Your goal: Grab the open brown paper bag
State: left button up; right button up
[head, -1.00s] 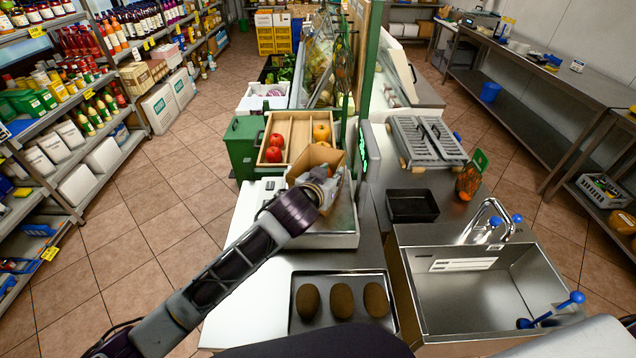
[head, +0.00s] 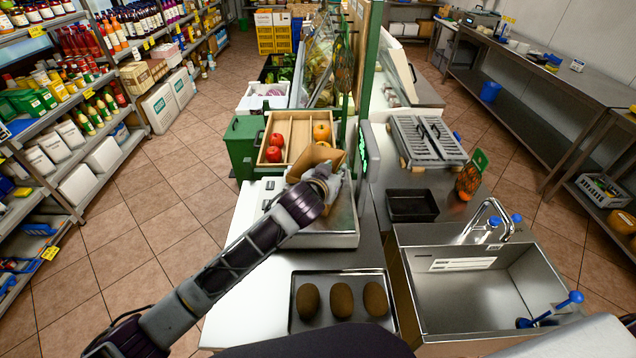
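The open brown paper bag (head: 318,155) stands on the scale (head: 325,241) on the counter, its mouth facing up and tilted. My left arm reaches in from the lower left, and my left gripper (head: 333,178) is at the near side of the bag, covering its lower part. The fingers are mostly hidden by the wrist and the bag, so I cannot tell whether they are closed on the paper. My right gripper is not in view.
A wooden crate (head: 299,128) with red apples and an orange fruit stands just behind the bag. A black bin (head: 412,207) and a sink (head: 480,290) are to the right.

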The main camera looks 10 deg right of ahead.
pick_arm(q)
jog(key=shift+x, duration=1.35)
jog(key=shift+c, duration=0.2)
grip_shut()
jog(key=shift+r, duration=0.1)
